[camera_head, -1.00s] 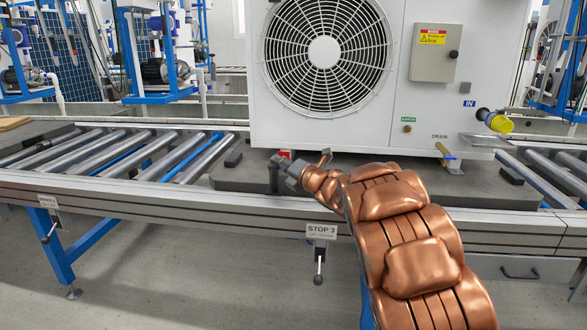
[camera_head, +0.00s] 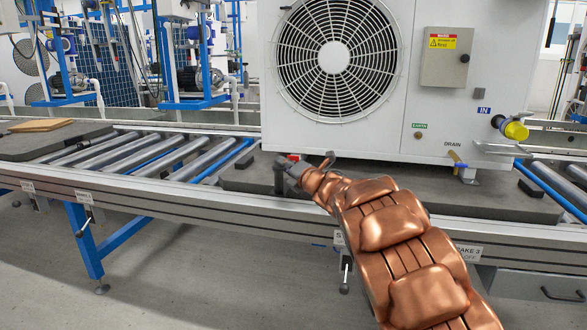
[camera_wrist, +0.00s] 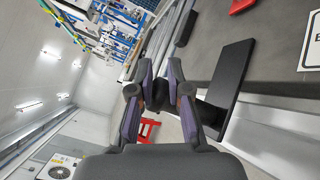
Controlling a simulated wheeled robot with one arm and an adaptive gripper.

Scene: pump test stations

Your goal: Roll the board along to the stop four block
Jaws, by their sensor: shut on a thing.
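The board (camera_head: 240,178) is a dark grey slab on the roller line, carrying a large white fan unit (camera_head: 410,95). My gripper (camera_head: 283,170) is at the board's front edge, below the unit's left part. In the wrist view, my gripper's two fingers (camera_wrist: 158,92) are close together around a small dark part. It looks like a part of the board, but its shape is mostly hidden. A stop plate (camera_head: 340,238), partly covered by my arm, hangs on the front rail. I cannot make out a stop four block in either view.
Bare rollers (camera_head: 150,155) lie left of the board, with another dark slab (camera_head: 45,143) and a tan sheet (camera_head: 40,125) beyond. A brake 3 plate (camera_head: 467,252) hangs on the rail right of my arm. More rollers (camera_head: 555,185) lie at right.

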